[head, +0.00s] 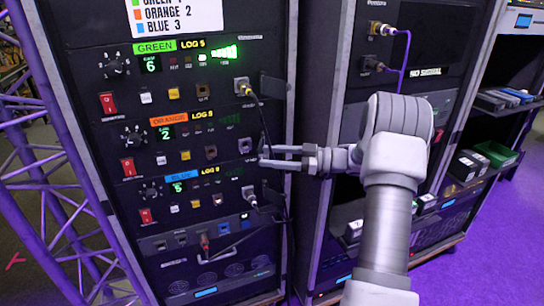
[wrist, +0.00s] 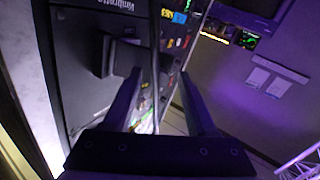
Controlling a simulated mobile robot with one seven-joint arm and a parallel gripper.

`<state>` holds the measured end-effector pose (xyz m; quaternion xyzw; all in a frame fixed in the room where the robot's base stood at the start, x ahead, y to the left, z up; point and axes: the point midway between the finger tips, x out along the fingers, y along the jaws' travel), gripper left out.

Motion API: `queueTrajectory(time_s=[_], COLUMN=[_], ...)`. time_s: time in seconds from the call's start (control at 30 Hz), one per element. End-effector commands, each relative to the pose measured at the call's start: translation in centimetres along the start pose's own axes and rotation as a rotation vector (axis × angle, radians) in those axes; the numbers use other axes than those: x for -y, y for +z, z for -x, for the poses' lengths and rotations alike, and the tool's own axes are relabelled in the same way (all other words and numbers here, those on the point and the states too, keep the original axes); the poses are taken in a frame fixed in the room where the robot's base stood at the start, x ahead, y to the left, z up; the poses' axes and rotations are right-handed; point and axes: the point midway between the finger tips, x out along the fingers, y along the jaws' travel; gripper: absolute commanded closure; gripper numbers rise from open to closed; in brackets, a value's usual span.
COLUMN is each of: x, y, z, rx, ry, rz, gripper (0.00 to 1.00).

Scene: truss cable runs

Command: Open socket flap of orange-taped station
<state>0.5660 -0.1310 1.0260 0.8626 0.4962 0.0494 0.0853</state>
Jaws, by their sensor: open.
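The orange-taped station is the middle row of the left rack, marked by an orange tape strip (head: 168,119) and a lit green "2" (head: 167,133). A small light-grey socket piece (head: 245,146) sits at this row's right end; I cannot tell whether its flap is closed. My gripper (head: 263,156) is open and empty, with its fingertips just right of that socket. In the wrist view my gripper (wrist: 160,75) has its fingers spread near the rack face. A dark block with a plate (wrist: 120,57) lies by the left finger; I cannot tell which station it belongs to.
A black cable (head: 264,118) hangs from the green row's plug (head: 243,88) close by my fingertips. Another plug (head: 249,195) sits in the blue row below. A second rack (head: 345,110) stands right; a purple truss (head: 40,190) stands left.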

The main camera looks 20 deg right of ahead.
Motion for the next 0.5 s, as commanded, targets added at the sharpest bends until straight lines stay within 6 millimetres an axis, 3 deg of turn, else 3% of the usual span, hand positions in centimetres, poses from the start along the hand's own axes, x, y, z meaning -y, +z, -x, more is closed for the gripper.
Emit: queueTrajectory(time_s=[0.17, 0.37, 0.5], x=[-0.1, -0.8, -0.6], y=[-0.6, -4.0, -5.9], z=[0.0, 0.0, 2.8], rx=[0.001, 0.001, 0.002], ry=[0.0, 0.0, 0.004], rz=[0.001, 0.006, 0.003], gripper=[0.43, 0.43, 0.43])
